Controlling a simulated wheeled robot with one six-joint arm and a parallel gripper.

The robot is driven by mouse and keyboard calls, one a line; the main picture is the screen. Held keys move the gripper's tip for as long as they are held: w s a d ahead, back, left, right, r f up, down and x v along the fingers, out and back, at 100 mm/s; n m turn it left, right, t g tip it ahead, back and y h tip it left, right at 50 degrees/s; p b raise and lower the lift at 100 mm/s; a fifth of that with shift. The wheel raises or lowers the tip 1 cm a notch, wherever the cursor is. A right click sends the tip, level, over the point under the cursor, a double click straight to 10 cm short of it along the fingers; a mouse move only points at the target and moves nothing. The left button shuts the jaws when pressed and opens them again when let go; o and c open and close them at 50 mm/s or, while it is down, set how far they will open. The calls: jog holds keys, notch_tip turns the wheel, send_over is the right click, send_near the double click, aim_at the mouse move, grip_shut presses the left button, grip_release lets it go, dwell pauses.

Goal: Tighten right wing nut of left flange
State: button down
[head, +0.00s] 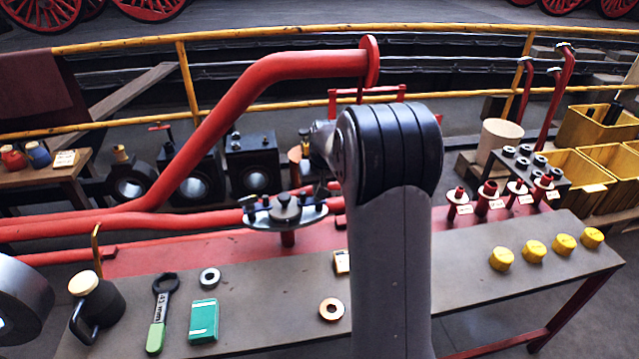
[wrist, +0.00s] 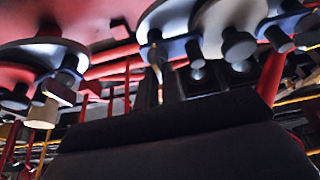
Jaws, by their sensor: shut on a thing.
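The left flange (head: 272,214) is a grey disc on a short red stub, with a dark knobbed piece (head: 286,208) and dark wing nuts on top. Its left wing nut (head: 250,203) shows clearly. Its right side is partly covered by my arm and wrist. My gripper (wrist: 163,78) is shut at the right side of this flange, seemingly on the right wing nut. The hold is dark and hard to make out in the wrist view, where large discs with studs fill the top.
A red pipe (head: 235,95) rises behind the flange. The bench (head: 260,300) carries a wrench (head: 162,310), a green box (head: 203,320), rings (head: 331,309), a dark jug (head: 98,300) and several yellow caps (head: 535,250). Red posts (head: 487,198) stand at right.

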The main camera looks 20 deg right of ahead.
jog(key=shift+m, duration=0.4)
jog(key=c, duration=1.6)
grip_release()
jog(key=shift+o, duration=0.2)
jog(key=p+v, duration=0.2)
jog(key=v, duration=0.8)
jog(key=shift+a+r+p, duration=0.2)
jog(key=shift+r+p, duration=0.1)
jog(key=shift+s, duration=0.15)
